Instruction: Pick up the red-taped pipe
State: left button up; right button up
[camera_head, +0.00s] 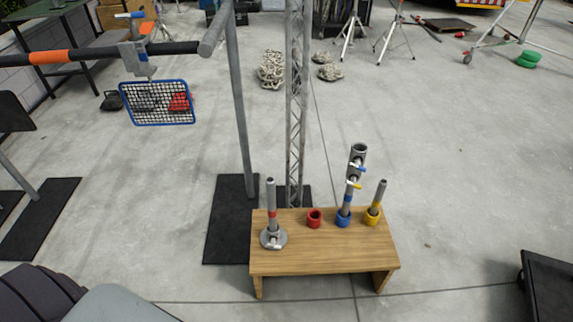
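The red-taped pipe (271,194) is a short grey pipe with a red band. It stands upright in a grey round flange (273,238) at the left end of a low wooden bench (322,258). Beside it on the bench are a red ring holder (314,219) with no pipe in it, a blue-taped pipe (348,197) standing in a blue holder, and a yellow-taped pipe (376,198) leaning slightly in a yellow holder. Neither of my grippers shows in the head view.
A grey upright post (240,110) and a lattice truss (297,100) stand just behind the bench. A dark bar with an orange band (49,57) carries a blue-framed mesh (158,103) at upper left. Bare concrete lies right of the bench, with a black case (548,290) at lower right.

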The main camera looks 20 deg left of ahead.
aim_at(270, 181)
jog(key=u, duration=0.9)
jog(key=k+j, duration=0.05)
